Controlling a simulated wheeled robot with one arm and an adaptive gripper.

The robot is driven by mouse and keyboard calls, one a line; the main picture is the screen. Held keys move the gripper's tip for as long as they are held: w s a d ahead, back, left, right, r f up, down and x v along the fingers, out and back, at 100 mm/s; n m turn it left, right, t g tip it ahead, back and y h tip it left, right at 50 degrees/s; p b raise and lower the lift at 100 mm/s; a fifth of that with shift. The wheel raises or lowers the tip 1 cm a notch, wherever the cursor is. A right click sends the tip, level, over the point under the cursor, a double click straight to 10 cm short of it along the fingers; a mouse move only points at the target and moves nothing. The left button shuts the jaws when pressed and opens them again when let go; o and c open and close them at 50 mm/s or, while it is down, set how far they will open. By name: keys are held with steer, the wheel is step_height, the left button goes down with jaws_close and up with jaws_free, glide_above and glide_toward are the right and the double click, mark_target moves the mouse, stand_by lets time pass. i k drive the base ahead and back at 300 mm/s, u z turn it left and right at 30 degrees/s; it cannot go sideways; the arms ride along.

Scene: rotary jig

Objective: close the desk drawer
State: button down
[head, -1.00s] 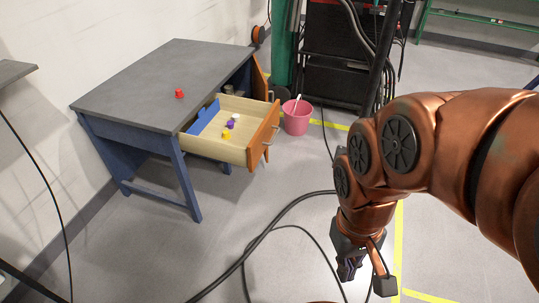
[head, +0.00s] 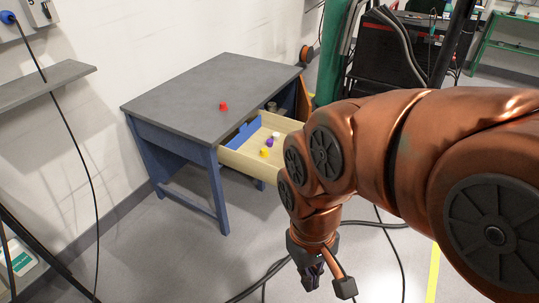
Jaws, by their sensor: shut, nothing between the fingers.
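The desk (head: 205,97) has a grey top and blue legs and stands against the wall left of centre. Its drawer (head: 236,163) is pulled out toward the right, with a light wooden tray and a blue piece inside. Yellow, purple and white small items lie in the drawer. My arm hides the drawer's front and handle. My gripper (head: 312,275) is shut and empty, pointing down over the floor, in front of and below the drawer and apart from it in the picture.
A red object (head: 223,106) sits on the desk top. Black cables (head: 262,277) run across the floor below my gripper. A wall shelf (head: 45,85) is at the left. A black cabinet (head: 390,52) stands behind my arm.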

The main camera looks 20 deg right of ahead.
mark_target(247, 159)
steer(key=u, duration=0.05)
steer(key=i, duration=0.9)
steer(key=z, duration=0.45)
